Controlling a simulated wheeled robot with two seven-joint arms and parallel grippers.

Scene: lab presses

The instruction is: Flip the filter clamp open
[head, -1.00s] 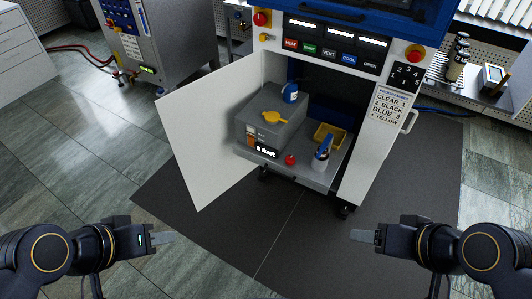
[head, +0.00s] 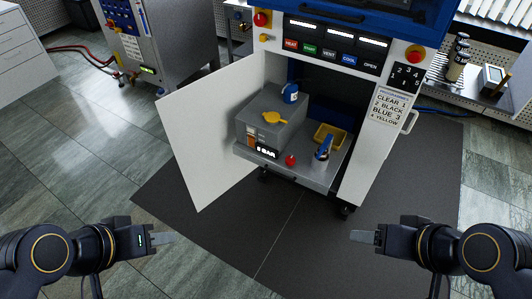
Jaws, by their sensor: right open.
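A small upright fitting with a blue lever (head: 324,147) stands on the grey pull-out shelf (head: 318,178), at the right of the open lower bay. It may be the filter clamp; at this size I cannot tell if it is open. A grey box on the shelf carries a yellow knob (head: 274,118) and a blue-and-white cap (head: 290,92). My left gripper (head: 165,238) is empty at the lower left, its fingers overlapping in view. My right gripper (head: 361,237) is open and empty at the lower right. Both are well apart from the shelf.
A white door (head: 200,140) stands open left of the bay. A yellow tray (head: 329,135) and a red knob (head: 291,160) are on the shelf. A button panel (head: 330,50) is above. The dark mat (head: 270,240) in front is clear.

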